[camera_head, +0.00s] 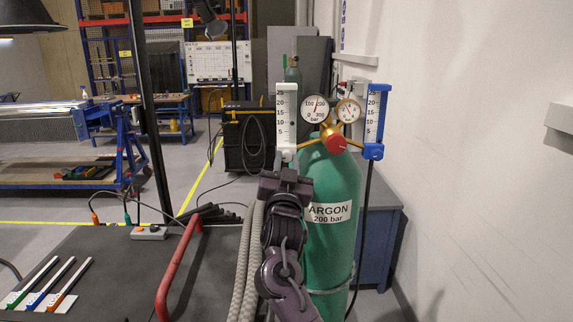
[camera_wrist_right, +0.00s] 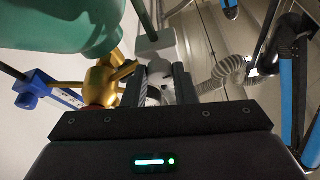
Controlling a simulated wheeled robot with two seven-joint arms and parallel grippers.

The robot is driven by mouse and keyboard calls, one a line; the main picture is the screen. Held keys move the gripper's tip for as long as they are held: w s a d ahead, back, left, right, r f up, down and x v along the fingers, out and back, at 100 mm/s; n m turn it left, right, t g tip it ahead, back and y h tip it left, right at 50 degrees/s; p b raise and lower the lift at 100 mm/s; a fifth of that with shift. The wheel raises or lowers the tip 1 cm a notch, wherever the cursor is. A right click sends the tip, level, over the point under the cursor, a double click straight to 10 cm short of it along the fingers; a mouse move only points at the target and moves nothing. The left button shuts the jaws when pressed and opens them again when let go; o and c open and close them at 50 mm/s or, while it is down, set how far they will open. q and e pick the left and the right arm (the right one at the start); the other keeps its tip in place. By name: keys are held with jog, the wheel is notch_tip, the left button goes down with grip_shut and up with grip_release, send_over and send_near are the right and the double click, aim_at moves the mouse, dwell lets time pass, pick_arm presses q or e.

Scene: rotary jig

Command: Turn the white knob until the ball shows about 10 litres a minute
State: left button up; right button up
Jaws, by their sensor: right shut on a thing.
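The white flowmeter (camera_head: 286,118) with its numbered scale stands upright on the left of the regulator in the head view. The ball in its tube is too small to make out. My right gripper (camera_head: 286,172) reaches up from below to the underside of this flowmeter. In the wrist view its two dark fingers (camera_wrist_right: 158,88) are shut on the white knob (camera_wrist_right: 156,93), one on each side. The knob is mostly hidden by the gripper in the head view. My left gripper is not in view.
A blue flowmeter (camera_head: 375,118) stands to the right. Between them are two round gauges and a red knob (camera_head: 336,144) on a brass regulator. The green argon cylinder (camera_head: 338,245) is close to the right of my arm. Grey hoses (camera_head: 244,262) hang on the left. A dark bench (camera_head: 100,262) is at front left.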

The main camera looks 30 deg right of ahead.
jog(key=o, duration=1)
jog(key=b+v, duration=0.4)
jog(key=v, duration=0.3)
jog(key=shift+s+a, duration=0.25)
jog(key=shift+s, duration=0.05)
jog(key=shift+f, duration=0.2)
